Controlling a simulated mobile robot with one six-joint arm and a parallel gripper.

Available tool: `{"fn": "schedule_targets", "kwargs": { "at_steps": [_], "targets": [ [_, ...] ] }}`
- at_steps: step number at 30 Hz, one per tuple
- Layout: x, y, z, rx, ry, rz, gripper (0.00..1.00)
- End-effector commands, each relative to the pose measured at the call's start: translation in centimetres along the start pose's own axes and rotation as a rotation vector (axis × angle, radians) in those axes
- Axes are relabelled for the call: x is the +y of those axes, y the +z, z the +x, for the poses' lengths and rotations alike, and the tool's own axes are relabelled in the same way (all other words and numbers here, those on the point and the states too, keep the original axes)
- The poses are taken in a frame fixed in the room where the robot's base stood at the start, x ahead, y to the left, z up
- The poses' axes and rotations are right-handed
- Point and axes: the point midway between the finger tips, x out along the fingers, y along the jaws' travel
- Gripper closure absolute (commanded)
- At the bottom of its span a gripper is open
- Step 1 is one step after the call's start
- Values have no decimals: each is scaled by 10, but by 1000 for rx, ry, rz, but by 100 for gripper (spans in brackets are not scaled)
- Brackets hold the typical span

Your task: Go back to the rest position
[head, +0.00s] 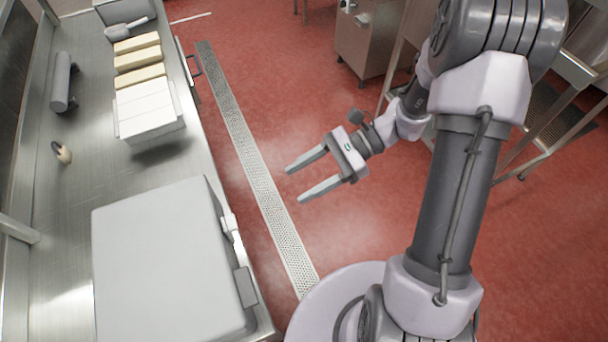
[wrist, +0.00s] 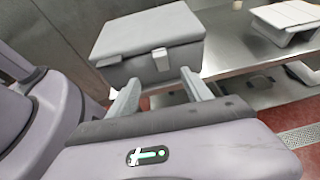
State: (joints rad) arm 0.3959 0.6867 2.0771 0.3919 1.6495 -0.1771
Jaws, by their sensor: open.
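My gripper (head: 296,184) is open and empty in the head view. Its two fingers point left over the red floor and the drain grate, apart from the counter. In the wrist view, my gripper (wrist: 158,92) shows its two spread fingers with nothing between them. Beyond them is the grey lidded box (wrist: 150,45) with a latch on its front. In the head view the same box (head: 160,265) sits closed on the steel counter at the lower left.
The steel counter (head: 75,190) runs along the left. It bears a white container (head: 148,105), several yellowish blocks (head: 138,58), a scoop (head: 125,29) and a grey cylinder (head: 62,80). A drain grate (head: 255,165) crosses the red floor. A steel cabinet (head: 368,40) and table frames stand at the back and right.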

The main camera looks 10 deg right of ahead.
Motion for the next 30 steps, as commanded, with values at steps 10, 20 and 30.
{"fn": "schedule_targets", "kwargs": {
  "at_steps": [10,20,30],
  "targets": [
    [0,0,0,0,0,0,42],
    [48,13,6,505,146,-479,42],
    [98,20,-14,1167,115,-1131,42]
  ]
}}
